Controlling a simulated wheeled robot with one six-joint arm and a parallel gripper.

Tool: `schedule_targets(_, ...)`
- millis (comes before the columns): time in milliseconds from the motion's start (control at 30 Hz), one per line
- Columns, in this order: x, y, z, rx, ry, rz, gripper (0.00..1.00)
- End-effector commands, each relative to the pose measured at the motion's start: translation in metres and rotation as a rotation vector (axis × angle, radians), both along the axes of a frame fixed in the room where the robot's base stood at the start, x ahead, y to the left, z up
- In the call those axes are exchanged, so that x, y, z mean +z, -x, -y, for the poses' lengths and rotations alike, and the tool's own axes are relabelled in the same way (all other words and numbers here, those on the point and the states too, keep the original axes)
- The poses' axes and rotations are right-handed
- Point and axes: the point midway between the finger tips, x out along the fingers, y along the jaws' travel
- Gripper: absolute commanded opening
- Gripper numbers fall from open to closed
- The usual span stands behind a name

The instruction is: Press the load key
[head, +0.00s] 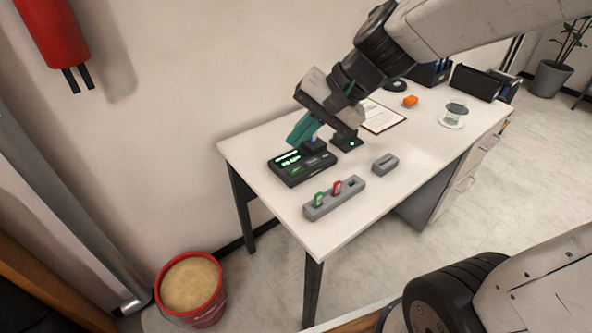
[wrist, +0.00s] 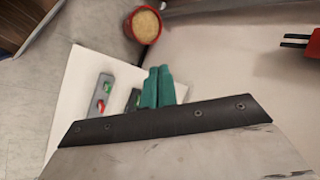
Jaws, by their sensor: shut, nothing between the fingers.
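The black control unit (head: 301,168) with green lit displays lies on the white table near its left end. A load key cannot be made out on it at this size. My gripper (head: 293,140) has teal fingers that are shut and empty. In the head view the fingers are over the back of the unit; I cannot tell whether they touch it. In the wrist view the shut fingers (wrist: 158,72) hide most of the unit (wrist: 133,99).
A grey holder (head: 349,193) with a green and a red tag stands at the table's front edge. A small grey block (head: 385,163) is right of it. A clipboard (head: 383,117), orange object (head: 410,101) and glass jar (head: 455,112) lie further back. A red bucket (head: 207,309) stands on the floor.

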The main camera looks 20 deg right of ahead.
Motion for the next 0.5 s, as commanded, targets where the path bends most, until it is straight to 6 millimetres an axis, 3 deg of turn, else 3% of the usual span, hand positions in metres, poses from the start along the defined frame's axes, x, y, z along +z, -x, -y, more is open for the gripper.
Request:
schedule_targets(33, -0.01, -0.027, -0.004, -0.091, -0.072, -0.025, 0.0)
schedule_targets(133, -0.029, -0.082, -0.002, -0.304, -0.206, -0.06, 0.0)
schedule_targets(300, -0.082, -0.16, 0.023, -0.693, -0.358, -0.141, 0.0)
schedule_targets(400, -0.118, -0.189, 0.044, -0.89, -0.403, -0.192, 0.0)
schedule_targets(500, -0.148, -0.204, 0.061, -1.04, -0.425, -0.233, 0.0)
